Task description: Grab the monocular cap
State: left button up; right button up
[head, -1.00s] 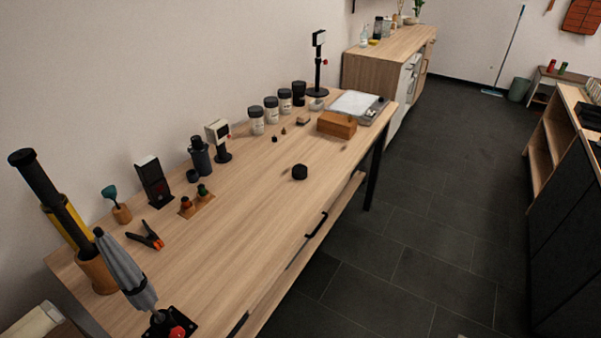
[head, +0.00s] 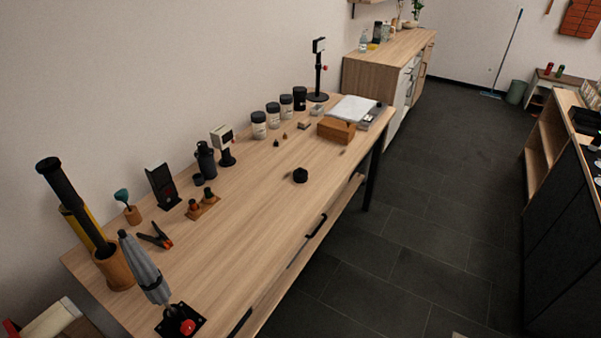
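A dark upright cylinder (head: 205,160), perhaps the monocular, stands near the wall side of the table. A smaller dark cylindrical piece (head: 198,180) stands just in front of it. I cannot tell for sure which black piece is the monocular cap. Neither of my grippers is in view.
Several jars (head: 272,114) line the wall. A wooden box (head: 336,130) sits toward the far end. Dark floor (head: 400,240) is open to the right.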

aim_at(299, 175)
jog(key=i+l+u, duration=0.15)
jog(key=u, duration=0.8)
jog(key=i+l+u, duration=0.1)
jog(key=l+u, duration=0.25)
jog(key=l, duration=0.15)
jog(key=l+u, duration=0.35)
jog(key=l, duration=0.15)
jog(key=l+u, duration=0.25)
jog(key=l, duration=1.35)
jog(key=k+l, duration=0.15)
jog(key=l, duration=0.4)
jog(key=i+u, duration=0.05)
